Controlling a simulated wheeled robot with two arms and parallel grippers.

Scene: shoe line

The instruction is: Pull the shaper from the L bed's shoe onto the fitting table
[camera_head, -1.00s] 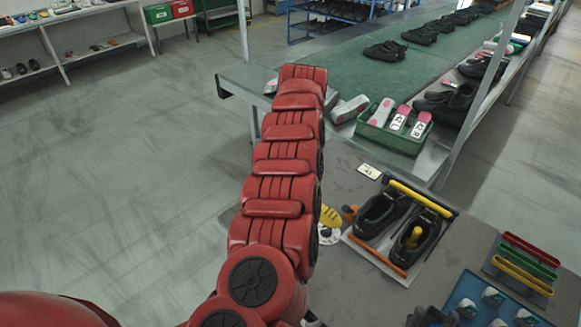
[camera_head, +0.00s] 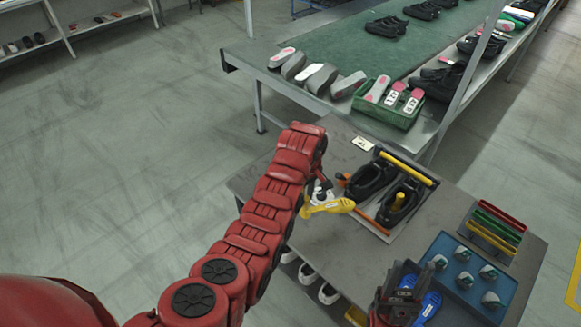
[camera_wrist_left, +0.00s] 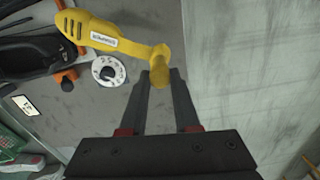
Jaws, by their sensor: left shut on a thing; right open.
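A yellow shaper (camera_head: 330,207) with a white label is in my left gripper (camera_head: 316,194), which is shut on its knobbed end. In the left wrist view the shaper (camera_wrist_left: 95,36) points left from between the fingertips (camera_wrist_left: 160,80), near the table's edge. I cannot tell its exact height over the fitting table (camera_head: 322,244). Two black shoes stand in the bed; the left shoe (camera_head: 366,180) shows an empty opening. The right shoe (camera_head: 388,212) has a yellow knob (camera_head: 398,200) sticking up. My right gripper (camera_head: 397,296) is open at the table's front, beside a blue shaper (camera_head: 432,303).
A white dial (camera_wrist_left: 108,70) lies beside the bed. A blue tray (camera_head: 447,245) with several grey-green pieces and a rack of coloured bars (camera_head: 495,228) stand to the right. A green crate (camera_head: 365,105) sits on the conveyor behind. Bare table lies in front of the bed.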

